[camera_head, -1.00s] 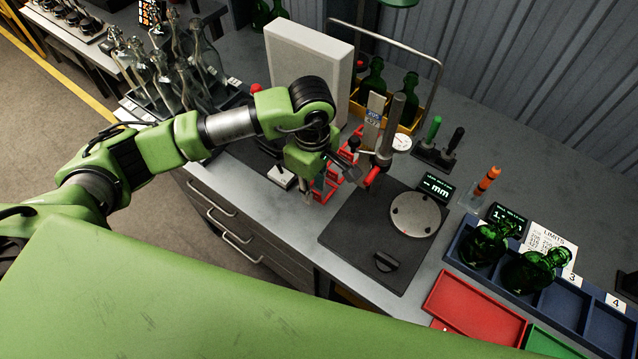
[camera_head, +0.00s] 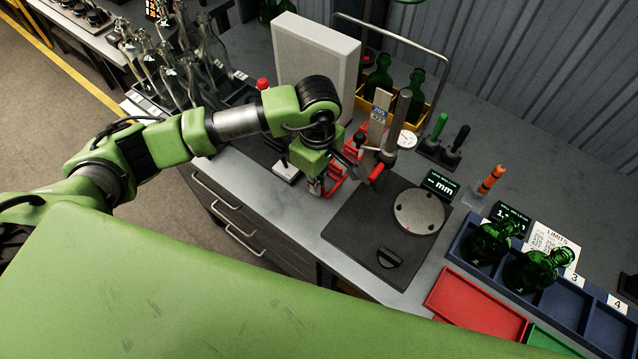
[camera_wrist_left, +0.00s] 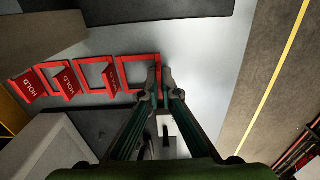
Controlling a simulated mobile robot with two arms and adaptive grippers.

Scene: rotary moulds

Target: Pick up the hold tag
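Several red hold tags stand in a row in the left wrist view, each with a HOLD panel and an open square frame. The nearest hold tag (camera_wrist_left: 124,60) is at the right end of the row. My left gripper (camera_wrist_left: 162,75) has its fingertips close together at the right edge of that tag's frame. I cannot tell whether they pinch it. In the head view the left gripper (camera_head: 317,186) is low over the bench beside the red tags (camera_head: 336,176), which the arm partly hides. My right gripper is not in view.
A dark plate with a round disc (camera_head: 419,211) lies right of the tags, beside an upright post (camera_head: 397,122). A pale box (camera_head: 315,66) stands behind the arm. Glass bottles (camera_head: 181,70) stand at left. A blue tray (camera_head: 562,300) holds green bottles at right.

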